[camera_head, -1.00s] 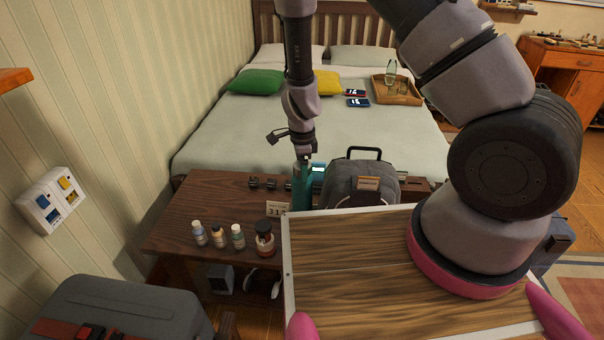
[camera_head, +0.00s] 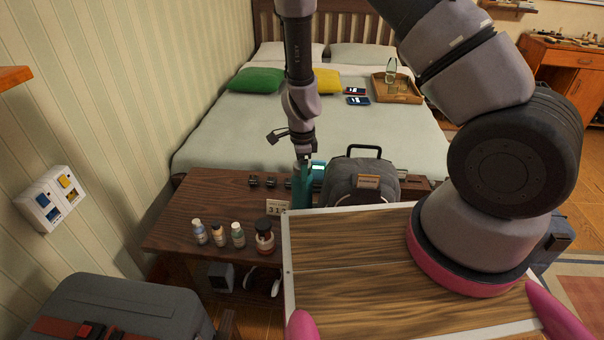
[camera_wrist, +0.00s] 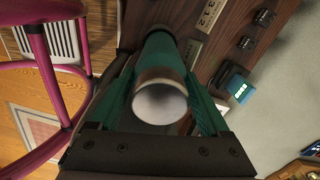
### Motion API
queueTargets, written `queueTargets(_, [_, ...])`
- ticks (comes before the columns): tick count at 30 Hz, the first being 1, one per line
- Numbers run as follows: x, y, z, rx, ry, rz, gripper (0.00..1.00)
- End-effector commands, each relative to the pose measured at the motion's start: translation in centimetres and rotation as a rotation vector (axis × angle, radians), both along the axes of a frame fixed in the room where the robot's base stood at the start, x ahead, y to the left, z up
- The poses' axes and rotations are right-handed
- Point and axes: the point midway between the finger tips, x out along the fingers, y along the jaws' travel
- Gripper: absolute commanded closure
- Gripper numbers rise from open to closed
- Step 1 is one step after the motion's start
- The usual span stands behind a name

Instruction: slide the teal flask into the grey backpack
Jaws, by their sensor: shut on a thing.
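The teal flask (camera_head: 302,186) stands upright at the bench, left of the backpack. My gripper (camera_head: 303,160) is above it with its fingers down around its upper part. In the wrist view the flask (camera_wrist: 160,80) sits between the two teal fingers of my gripper (camera_wrist: 163,100), its pale round top facing the camera. The grey backpack (camera_head: 362,180) stands upright on the bench just right of the flask, with a dark top handle and a brown label. Its opening cannot be made out.
Several small bottles (camera_head: 238,236) stand at the front left of the bench (camera_head: 190,205). A number card (camera_head: 277,208), small dark items and a lit clock (camera_head: 318,170) lie near the flask. A bed (camera_head: 230,130) is behind. A grey suitcase (camera_head: 120,305) is at lower left.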

Motion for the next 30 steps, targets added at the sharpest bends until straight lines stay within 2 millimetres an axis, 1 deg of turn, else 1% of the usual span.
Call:
queueTargets(22, [0.0,0.0,-3.7,-0.001,0.000,0.001,1.00])
queueTargets(23, [0.0,0.0,-3.6,-0.001,-0.001,0.001,0.08])
queueTargets(24, [0.0,0.0,-3.6,-0.001,-0.001,0.001,0.00])
queueTargets(30, [0.0,0.0,-3.6,-0.001,0.000,0.001,0.00])
